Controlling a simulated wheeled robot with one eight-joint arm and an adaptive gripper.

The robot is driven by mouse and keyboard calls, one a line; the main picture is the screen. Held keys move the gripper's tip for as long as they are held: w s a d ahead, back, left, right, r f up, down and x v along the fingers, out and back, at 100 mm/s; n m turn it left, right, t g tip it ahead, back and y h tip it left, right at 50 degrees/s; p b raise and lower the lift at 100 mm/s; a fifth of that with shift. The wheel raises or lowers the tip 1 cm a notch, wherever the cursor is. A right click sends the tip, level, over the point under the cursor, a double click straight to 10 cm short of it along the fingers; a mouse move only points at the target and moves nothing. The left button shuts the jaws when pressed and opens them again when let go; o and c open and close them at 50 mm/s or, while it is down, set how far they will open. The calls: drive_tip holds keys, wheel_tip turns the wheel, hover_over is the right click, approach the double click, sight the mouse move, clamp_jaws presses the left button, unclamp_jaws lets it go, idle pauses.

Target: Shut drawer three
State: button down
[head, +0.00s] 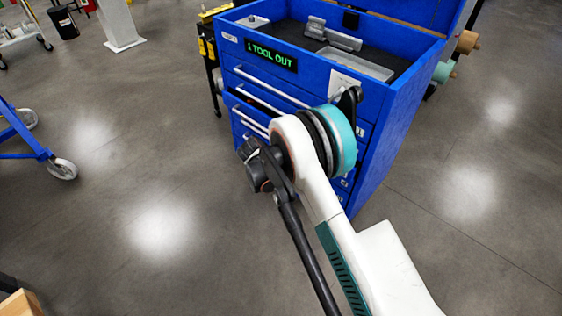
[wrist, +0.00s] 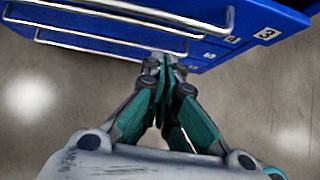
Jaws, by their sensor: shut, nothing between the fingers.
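A blue tool cabinet (head: 376,130) stands ahead with several drawers and silver bar handles. In the head view one drawer (head: 262,102) stands partly out, with a dark gap above its front; I cannot read its number there. In the wrist view a label with the number 3 (wrist: 267,33) is on a blue drawer front at the upper right. My gripper (wrist: 165,64) is shut and empty, its fingertips close to the blue fronts, below the handles in the picture. I cannot tell whether they touch. My arm hides the gripper in the head view.
The cabinet's open top tray holds a grey tool (head: 333,38) and a grey bin (head: 355,65). A green display (head: 271,55) reads "1 TOOL OUT". A blue wheeled frame (head: 25,135) stands at the left. The grey floor between is clear.

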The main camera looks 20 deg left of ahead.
drive_tip(key=w, duration=0.1)
drive_tip(key=w+d+f+b, duration=0.1)
drive_tip(key=w, duration=0.1)
drive_tip(key=w+d+f+b, duration=0.1)
drive_tip(key=w, duration=0.1)
drive_tip(key=shift+d+f, duration=0.1)
drive_tip(key=shift+f, duration=0.1)
